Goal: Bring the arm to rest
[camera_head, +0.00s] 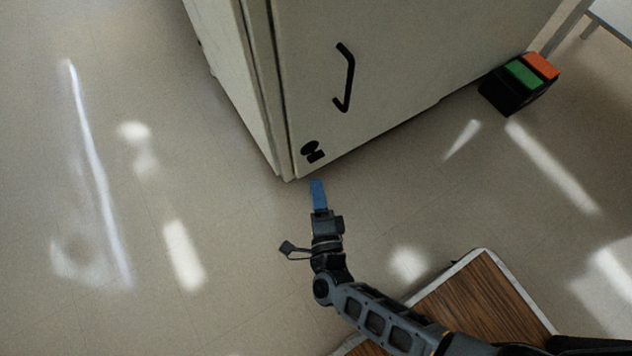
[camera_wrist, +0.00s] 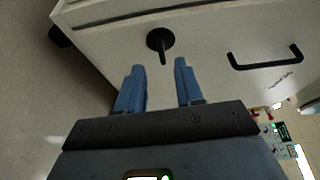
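My gripper (camera_head: 318,196) is at the end of my outstretched arm, in front of the lower corner of a pale cabinet (camera_head: 390,70) in the head view. In the wrist view my gripper (camera_wrist: 158,86) shows two blue fingers standing apart with nothing between them. A black round knob or latch (camera_wrist: 160,40) on the cabinet face lies just beyond the fingertips; it also shows in the head view (camera_head: 312,152). The fingers appear apart from it. A black bar handle (camera_head: 345,78) is on the same face, also seen in the wrist view (camera_wrist: 266,60).
A black box with green and orange tops (camera_head: 520,82) stands on the floor at right, beside the cabinet. A wood-topped surface with a pale edge (camera_head: 480,300) is below my arm. The floor (camera_head: 100,180) at left is clear, with bright light patches.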

